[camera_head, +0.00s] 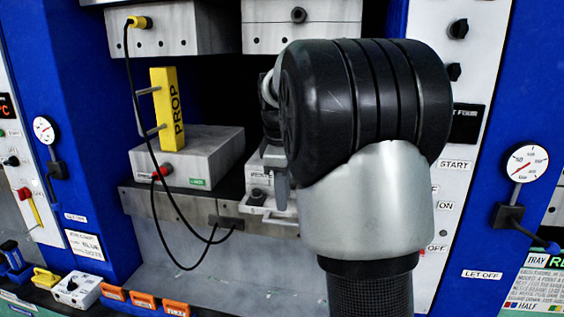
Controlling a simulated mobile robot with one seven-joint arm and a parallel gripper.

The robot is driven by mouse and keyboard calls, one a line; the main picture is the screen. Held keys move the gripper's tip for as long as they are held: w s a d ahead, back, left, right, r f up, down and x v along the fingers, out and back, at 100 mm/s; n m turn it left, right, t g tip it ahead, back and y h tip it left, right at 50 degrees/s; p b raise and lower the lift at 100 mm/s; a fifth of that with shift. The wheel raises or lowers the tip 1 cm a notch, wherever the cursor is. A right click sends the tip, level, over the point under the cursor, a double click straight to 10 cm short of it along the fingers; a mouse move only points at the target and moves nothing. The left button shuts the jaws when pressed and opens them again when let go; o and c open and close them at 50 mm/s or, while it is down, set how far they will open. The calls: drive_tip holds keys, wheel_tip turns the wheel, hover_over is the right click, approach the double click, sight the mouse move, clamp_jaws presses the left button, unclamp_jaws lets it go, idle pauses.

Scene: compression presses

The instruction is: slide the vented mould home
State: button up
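A pale grey mould block (258,178) sits low in the right-hand press bay, mostly hidden behind my arm. A light handle-like piece (268,212) shows at its front. My gripper (281,188) points down in front of this block, largely covered by my own arm. I cannot tell whether it touches the block or how its fingers stand. Another grey block (205,150) sits on the left-hand bay's ledge, with a red knob and a green label too small to read. I cannot tell from the lettering which block is the vented mould.
A yellow PROP bar (167,108) with a grey handle stands upright on the left block. A black cable (150,150) hangs from the upper platen and loops below the ledge. A gauge (523,163) is on the right blue column. Orange tags (143,300) line the lower left edge.

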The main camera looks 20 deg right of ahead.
wheel_tip(320, 180, up, 10)
drive_tip(key=s+a, duration=0.1)
drive_tip(key=shift+s+p, duration=0.3)
drive_tip(key=shift+a, duration=0.1)
drive_tip(key=s+a+f+m+t, duration=0.1)
drive_tip(key=s+a+m, duration=0.25)
drive_tip(key=s, duration=0.25)
drive_tip(key=s+a+f+m+t, duration=0.1)
drive_tip(key=s+a+m, duration=0.1)
drive_tip(key=s+a, duration=0.3)
drive_tip(key=s+a+f+m+t+y, duration=0.1)
drive_tip(key=s+a+f+m, duration=0.3)
drive_tip(key=s+f, duration=0.5)
drive_tip(key=s+m, duration=0.1)
drive_tip(key=s, duration=0.2)
drive_tip(key=shift+s+a+t, duration=0.2)
drive_tip(key=shift+s+t, duration=0.2)
drive_tip(key=shift+f, duration=0.1)
